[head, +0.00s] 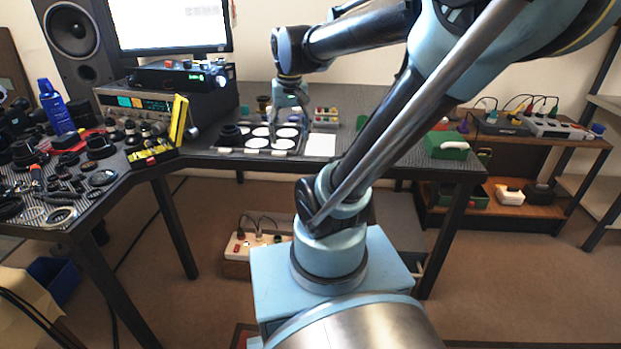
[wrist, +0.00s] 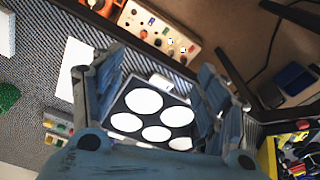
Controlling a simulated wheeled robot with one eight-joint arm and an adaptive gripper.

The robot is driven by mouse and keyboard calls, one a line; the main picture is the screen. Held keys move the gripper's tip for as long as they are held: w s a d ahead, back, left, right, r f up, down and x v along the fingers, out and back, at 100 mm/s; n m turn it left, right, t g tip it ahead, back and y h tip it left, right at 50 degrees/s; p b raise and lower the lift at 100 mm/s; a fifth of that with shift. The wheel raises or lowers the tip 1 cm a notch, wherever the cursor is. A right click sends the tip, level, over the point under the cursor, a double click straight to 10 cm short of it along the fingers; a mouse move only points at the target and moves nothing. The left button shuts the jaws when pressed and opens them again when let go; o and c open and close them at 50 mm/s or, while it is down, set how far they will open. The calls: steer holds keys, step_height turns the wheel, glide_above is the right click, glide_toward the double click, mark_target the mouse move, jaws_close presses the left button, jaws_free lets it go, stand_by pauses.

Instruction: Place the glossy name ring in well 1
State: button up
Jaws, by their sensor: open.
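The black tray (head: 230,151) with several round white wells lies on the middle desk. In the wrist view the tray (wrist: 119,107) shows between my fingers, its wells bare where visible. I cannot read any well numbers, so I cannot tell which is well 1. My gripper (wrist: 158,78) is open and empty above the tray; it also shows over the tray's back in the head view (head: 290,113). I cannot pick out the glossy name ring. Several rings lie on the left table, among them a pale ring (head: 60,217), but their markings are too small to read.
A white sheet (head: 320,145) lies right of the tray. A yellow stand (head: 178,122) and yellow-black box (head: 153,156) are on its left. Lens parts crowd the left table. A blue bottle (head: 56,108) stands there. A green box (head: 446,145) sits at the desk's right end.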

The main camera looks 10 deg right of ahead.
steer(key=s+d+f, duration=0.4)
steer(key=s+f, duration=0.6)
steer(key=shift+f+t, duration=0.2)
steer(key=shift+t, duration=0.2)
